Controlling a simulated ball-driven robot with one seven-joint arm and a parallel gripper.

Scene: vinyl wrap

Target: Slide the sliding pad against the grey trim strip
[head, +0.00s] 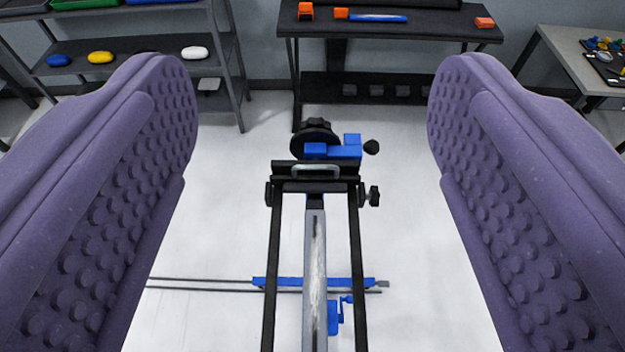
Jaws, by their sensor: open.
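My gripper (312,90) is open and empty, its two purple studded fingers wide apart at left and right. A long grey strip (314,265) with a worn pale streak runs away from me between two black rails, low in the middle between the fingers. It looks like the grey trim strip. At its far end a black crosspiece with a silver handle (315,171) spans the rails. I cannot tell for sure which part is the sliding pad. The fingers touch none of these parts.
Behind the handle are a blue block (333,151) and black knobs. A dark bench (420,30) holds orange items and a blue bar. A shelf (130,48) stands left, a grey table (565,55) right. White floor is open around the stand.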

